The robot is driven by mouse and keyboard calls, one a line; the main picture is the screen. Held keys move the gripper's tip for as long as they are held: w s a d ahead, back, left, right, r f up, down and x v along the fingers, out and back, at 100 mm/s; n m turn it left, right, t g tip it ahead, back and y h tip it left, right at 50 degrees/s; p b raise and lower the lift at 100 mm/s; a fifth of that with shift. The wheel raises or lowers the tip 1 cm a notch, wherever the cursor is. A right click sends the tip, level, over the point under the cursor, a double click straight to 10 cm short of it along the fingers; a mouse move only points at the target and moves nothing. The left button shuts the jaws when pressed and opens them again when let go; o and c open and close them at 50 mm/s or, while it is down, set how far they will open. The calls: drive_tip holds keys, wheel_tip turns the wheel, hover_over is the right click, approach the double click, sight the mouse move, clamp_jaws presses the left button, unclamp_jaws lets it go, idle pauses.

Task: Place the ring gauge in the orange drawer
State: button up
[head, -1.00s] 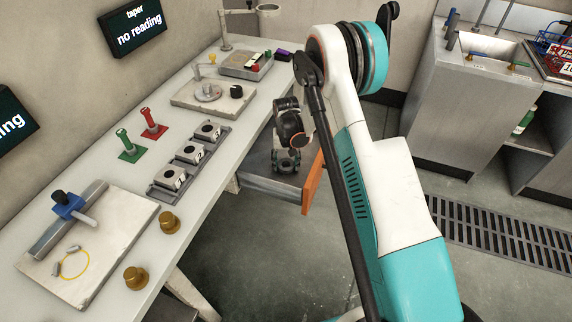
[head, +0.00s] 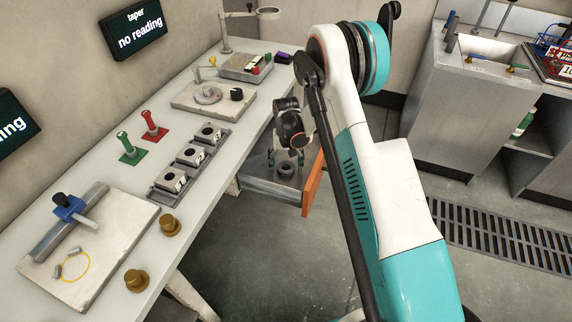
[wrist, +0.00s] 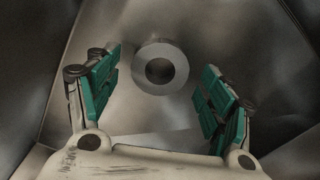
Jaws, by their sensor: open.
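The orange-fronted drawer (head: 313,183) stands pulled out under the bench. The ring gauge (head: 285,169) is a dark ring lying on the drawer's floor. In the wrist view the ring gauge (wrist: 160,68) lies flat with its bore facing the camera, apart from the fingers. My gripper (head: 286,157) is above the drawer in the head view. In the wrist view my gripper (wrist: 160,92) is open, its green finger pads on either side with nothing between them. The drawer floor (wrist: 150,115) and grey walls surround the ring.
On the bench (head: 215,185) are a rack (head: 163,194) with several square blocks, a green gauge (head: 129,148), a red gauge (head: 152,127) and two brass knobs (head: 169,225). A grey sink unit (head: 440,110) stands at right. A floor grate (head: 500,235) lies below it.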

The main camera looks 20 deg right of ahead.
drive_tip(key=s+r+t+p, duration=0.1)
drive_tip(key=s+r, duration=0.3)
drive_tip(key=r, duration=0.8)
drive_tip(key=s+r+n+t+p, duration=0.1)
drive_tip(key=s+r, duration=0.3)
drive_tip(key=r, duration=0.7)
drive_tip(key=s+r+t+p, duration=0.15)
drive_tip(key=s+r, duration=0.35)
drive_tip(key=r, duration=0.7)
drive_tip(key=s+r+t, duration=0.2)
drive_tip(key=s, duration=0.8)
drive_tip(key=s+r+n+t, duration=0.1)
drive_tip(key=s+r, duration=0.1)
drive_tip(key=s, duration=0.9)
drive_tip(key=shift+r+n+t, duration=0.3)
drive_tip(key=shift+r+t, duration=0.05)
drive_tip(key=shift+r, duration=0.05)
